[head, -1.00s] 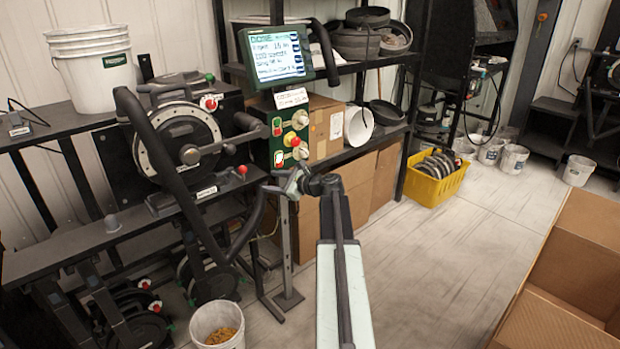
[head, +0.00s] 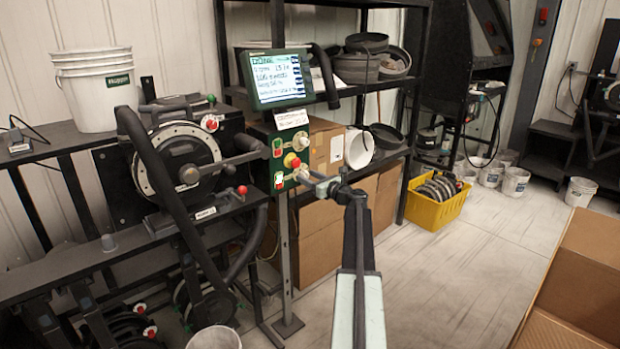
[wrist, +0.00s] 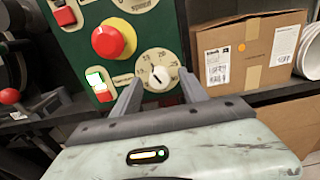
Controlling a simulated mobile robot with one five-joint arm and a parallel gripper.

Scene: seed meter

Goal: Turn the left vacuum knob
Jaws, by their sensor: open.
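A green control panel (head: 277,155) stands on a post and also shows close up in the wrist view (wrist: 80,50). On its lower right is a round white dial knob (wrist: 158,75) with a numbered scale; its label is too blurred to read. My gripper (wrist: 160,86) is open, with one finger on each side of the lower part of this dial. I cannot tell whether the fingers touch it. In the head view my gripper (head: 308,180) reaches the panel's lower right from the right.
A cardboard box (wrist: 245,50) is close on the right. A screen (head: 277,78) stands above the panel.

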